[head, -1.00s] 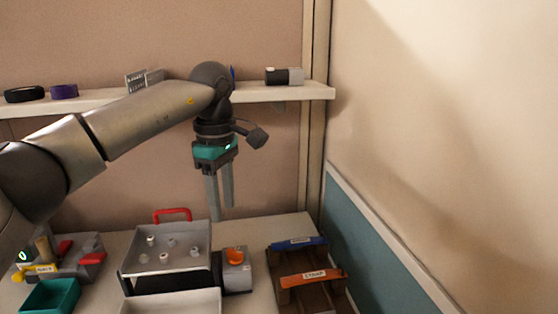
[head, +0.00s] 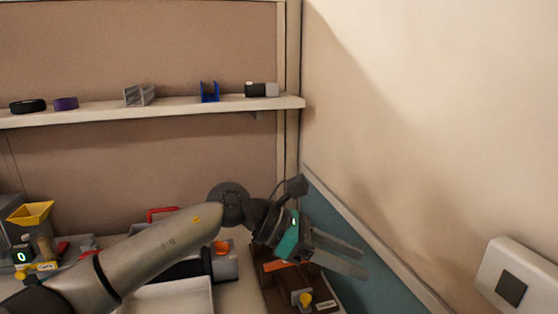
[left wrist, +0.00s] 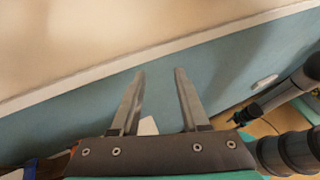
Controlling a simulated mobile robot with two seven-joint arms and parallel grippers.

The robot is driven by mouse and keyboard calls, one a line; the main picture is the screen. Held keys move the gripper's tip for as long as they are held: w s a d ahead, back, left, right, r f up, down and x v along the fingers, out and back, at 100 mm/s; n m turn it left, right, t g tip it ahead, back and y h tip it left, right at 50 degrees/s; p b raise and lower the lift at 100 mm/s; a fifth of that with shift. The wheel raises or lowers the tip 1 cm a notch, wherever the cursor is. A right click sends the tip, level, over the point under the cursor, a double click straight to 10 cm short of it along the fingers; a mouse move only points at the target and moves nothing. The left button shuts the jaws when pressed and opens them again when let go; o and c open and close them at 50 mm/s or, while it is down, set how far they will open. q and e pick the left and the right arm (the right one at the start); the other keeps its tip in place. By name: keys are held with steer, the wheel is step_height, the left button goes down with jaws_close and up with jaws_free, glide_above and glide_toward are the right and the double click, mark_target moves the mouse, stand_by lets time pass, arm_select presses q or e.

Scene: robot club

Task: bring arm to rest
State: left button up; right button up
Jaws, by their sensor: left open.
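My left arm comes in from the lower left in the head view and reaches across the workbench. My left gripper (head: 356,262) is open and empty, its two fingers pointing right and slightly down in front of the teal wall panel. In the left wrist view its fingers (left wrist: 158,95) are apart with nothing between them, facing the teal panel and its pale trim. A second dark arm, apparently mine, shows at the right of the left wrist view, but I cannot make out its jaws. My right gripper is not in the head view.
A shelf (head: 190,108) on the back wall holds a black ring (head: 28,106), a purple ring (head: 66,103) and a blue bracket (head: 209,92). Below my left gripper is a brown crate (head: 273,292) with an orange handle. The teal panel (head: 350,232) stands close at right; a white wall box (head: 490,270) is further right.

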arm_select(q)
steer(key=s+d+r+n+t+h, duration=0.1)
steer(key=d+r+n+t+h, duration=0.25)
steer(key=r+n+h, duration=0.4)
steer(key=w+a+n+t+y, duration=0.35)
steer(key=a+n+t, duration=0.35)
steer(key=n+t, duration=0.65)
steer(key=a+f+n+y, duration=1.5)
steer(key=a+n, duration=0.1)
steer(key=n, duration=0.7)
steer(key=s+a+f+n+g+y, duration=0.2)
steer(key=s+a+f+n+g, duration=0.35)
steer(key=s+f, duration=0.55)
steer(key=s+a+f+n+g, duration=0.1)
steer(key=s+f+n+g, duration=0.2)
steer(key=s, duration=0.5)
steer(key=s+a+f+n+g, duration=0.1)
steer(key=s+a+f+g, duration=0.1)
steer(key=s+f+g, duration=0.35)
step_height(320, 180, down, 20)
steer(key=s, duration=0.3)
steer(key=s+a+f+m, duration=0.1)
steer(key=s+a+f, duration=0.1)
steer(key=s+f, duration=1.2)
steer(key=shift+s+g, duration=0.3)
steer(key=shift+s, duration=0.35)
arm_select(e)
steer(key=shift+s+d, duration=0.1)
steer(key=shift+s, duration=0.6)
